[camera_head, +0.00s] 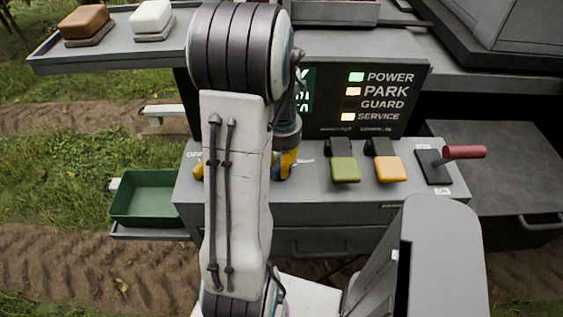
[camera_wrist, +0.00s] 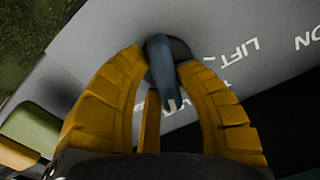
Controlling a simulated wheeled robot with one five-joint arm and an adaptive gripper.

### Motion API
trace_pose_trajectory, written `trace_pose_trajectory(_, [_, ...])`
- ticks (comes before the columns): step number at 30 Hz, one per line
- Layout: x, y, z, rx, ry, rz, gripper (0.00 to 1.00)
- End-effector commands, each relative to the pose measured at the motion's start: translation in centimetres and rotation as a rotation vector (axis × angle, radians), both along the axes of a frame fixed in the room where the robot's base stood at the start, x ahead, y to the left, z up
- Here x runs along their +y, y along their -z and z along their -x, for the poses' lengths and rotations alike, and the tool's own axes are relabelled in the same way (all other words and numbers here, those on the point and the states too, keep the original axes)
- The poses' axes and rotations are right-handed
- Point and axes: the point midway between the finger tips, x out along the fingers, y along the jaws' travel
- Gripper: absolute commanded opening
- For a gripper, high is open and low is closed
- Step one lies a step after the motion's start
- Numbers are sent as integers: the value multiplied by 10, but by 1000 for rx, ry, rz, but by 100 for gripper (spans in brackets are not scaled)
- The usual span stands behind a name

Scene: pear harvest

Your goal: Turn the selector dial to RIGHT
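A slim blue-grey handle (camera_wrist: 161,66) with a pale tip stands on a dark round base in the wrist view, and it looks like the selector dial. My gripper (camera_wrist: 160,62) reaches down over it, one yellow finger on each side. The fingers are apart, with narrow gaps beside the handle; no firm contact shows. In the head view one yellow finger of my gripper (camera_head: 288,163) shows at the panel, left of the green lever. My arm hides the dial there. LIFT and ON are printed beside the handle in the wrist view; no RIGHT label is readable.
The grey control panel (camera_head: 315,208) also carries a green lever (camera_head: 344,170), a yellow lever (camera_head: 389,169) and a red-handled lever (camera_head: 463,153) to the right. A display (camera_head: 360,95) behind has POWER, PARK and SERVICE lit, GUARD dark. A green tray (camera_head: 150,198) is at left.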

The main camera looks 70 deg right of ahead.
Motion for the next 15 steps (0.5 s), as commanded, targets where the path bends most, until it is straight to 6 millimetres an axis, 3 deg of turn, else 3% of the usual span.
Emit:
trace_pose_trajectory(9, [0, 0, 0, 0, 0, 0, 0])
trace_pose_trajectory(15, [0, 0, 0, 0, 12, 0, 0])
